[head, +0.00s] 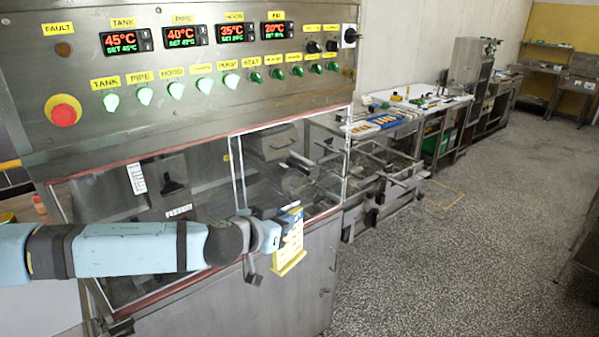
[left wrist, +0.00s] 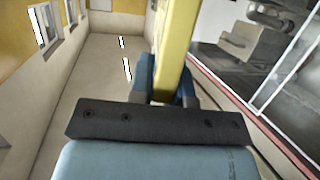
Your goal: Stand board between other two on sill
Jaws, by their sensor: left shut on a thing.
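My left gripper (head: 276,236) is shut on a yellow board (head: 290,259), held outside the machine's clear window at its right part. The board is roughly upright, with a wider foot at its lower end and marks on its face. In the left wrist view the yellow board (left wrist: 177,38) stands between the blue fingers of my left gripper (left wrist: 167,84). The red-edged strip under the window (head: 165,293) looks like the sill; it also shows in the left wrist view (left wrist: 247,118). I cannot make out the other two boards.
The steel control panel (head: 190,60) with displays and green knobs is above the window. A steel cabinet front (head: 285,292) is below. A conveyor frame (head: 375,180) and benches with trays (head: 375,125) run off to the right. The speckled floor (head: 460,270) is clear.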

